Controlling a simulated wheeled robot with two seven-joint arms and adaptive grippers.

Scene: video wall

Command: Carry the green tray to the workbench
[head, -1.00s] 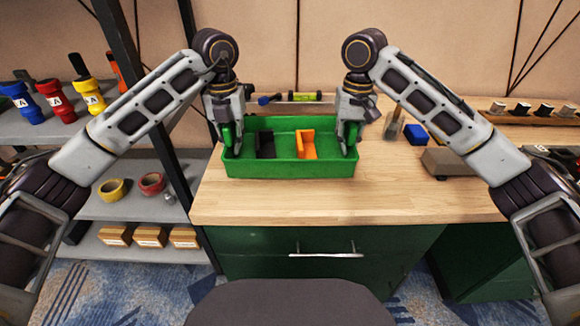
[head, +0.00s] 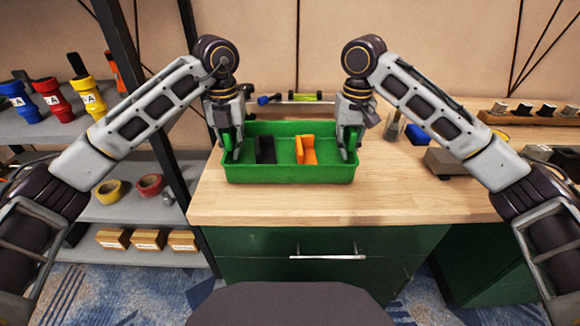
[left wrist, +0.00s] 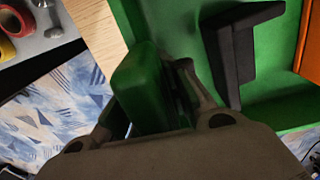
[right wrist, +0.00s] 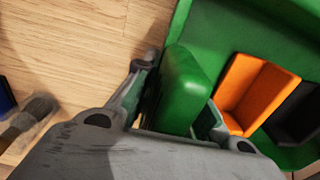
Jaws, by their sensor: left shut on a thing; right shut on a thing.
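The green tray (head: 290,173) is level over the wooden top of the workbench (head: 330,207), near its left end. I cannot tell whether its base touches the top. A black angled piece (head: 265,150) and an orange angled piece (head: 305,150) are inside it. My left gripper (head: 232,145) is shut on the tray's left end, and my right gripper (head: 348,147) on its right end. The left wrist view shows a green grip (left wrist: 140,88) between the fingers; the right wrist view shows another green grip (right wrist: 183,90). The tray's underside is hidden.
A level with a yellow-green middle (head: 303,97) lies behind the tray. A grey block (head: 450,162) and a blue box (head: 416,134) are to its right. A shelf rack (head: 135,208) with bottles, tape rolls and small boxes stands left. The front strip of the bench is clear.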

